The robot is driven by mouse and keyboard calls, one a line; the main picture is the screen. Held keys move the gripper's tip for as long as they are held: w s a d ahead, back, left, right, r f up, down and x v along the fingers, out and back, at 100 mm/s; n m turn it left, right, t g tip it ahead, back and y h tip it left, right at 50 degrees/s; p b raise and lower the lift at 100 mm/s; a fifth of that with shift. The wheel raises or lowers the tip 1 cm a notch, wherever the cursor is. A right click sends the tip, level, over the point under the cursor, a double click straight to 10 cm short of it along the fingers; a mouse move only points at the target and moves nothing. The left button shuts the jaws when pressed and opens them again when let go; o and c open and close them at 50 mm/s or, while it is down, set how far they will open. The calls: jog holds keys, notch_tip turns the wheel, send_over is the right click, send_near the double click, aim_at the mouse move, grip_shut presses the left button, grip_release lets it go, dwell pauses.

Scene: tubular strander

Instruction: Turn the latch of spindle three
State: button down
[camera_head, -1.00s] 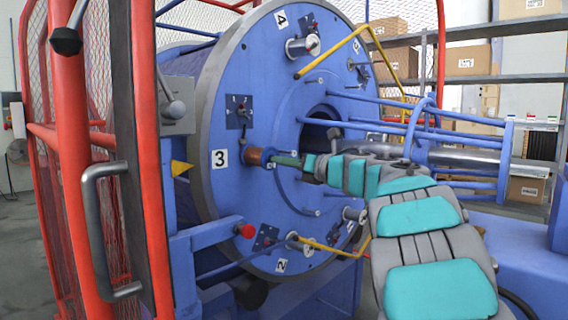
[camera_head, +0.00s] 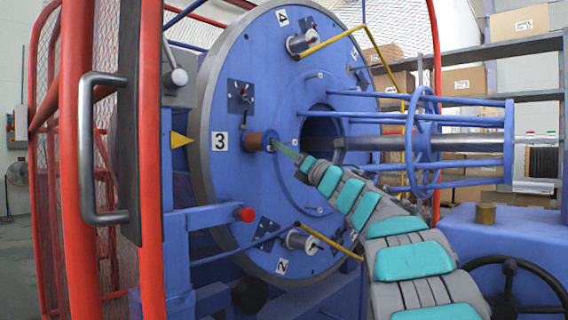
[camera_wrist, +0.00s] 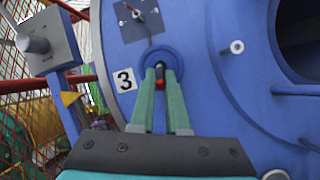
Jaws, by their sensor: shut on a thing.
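Spindle three's brown stub (camera_head: 258,141) sticks out of the blue disc (camera_head: 225,185), right of the "3" label (camera_head: 220,141). My gripper (camera_head: 273,145) reaches it from the right with its green fingers. In the wrist view my gripper (camera_wrist: 160,75) has its fingertips closed together at the round blue hub (camera_wrist: 150,58), on a small dark piece with a red part (camera_wrist: 160,87). The fingers hide most of that piece, so its turn angle is unclear. A dark plate with a small lever (camera_wrist: 138,14) sits above the hub, and shows in the head view (camera_head: 241,97).
A red guard frame (camera_head: 150,200) with a grey handle (camera_head: 88,150) stands at the left. A yellow pointer (camera_head: 181,140) is beside the disc. Blue rods and a ring (camera_head: 424,140) extend right of the disc, close above my arm. A handwheel (camera_head: 510,270) is at lower right.

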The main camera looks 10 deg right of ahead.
jog(key=shift+w+a+f+t+y, duration=0.2)
jog(key=shift+f+t+y, duration=0.3)
jog(key=shift+t, duration=0.4)
jog(key=shift+r, duration=0.1)
jog(key=c, duration=0.9)
grip_release()
jog(key=shift+s+d+t, duration=0.1)
jog(key=shift+d+t, duration=0.05)
jog(key=shift+t, duration=0.15)
jog(key=v, duration=0.7)
jog(key=shift+f, duration=0.25)
jog(key=shift+s+d, duration=0.1)
jog(key=shift+s, duration=0.05)
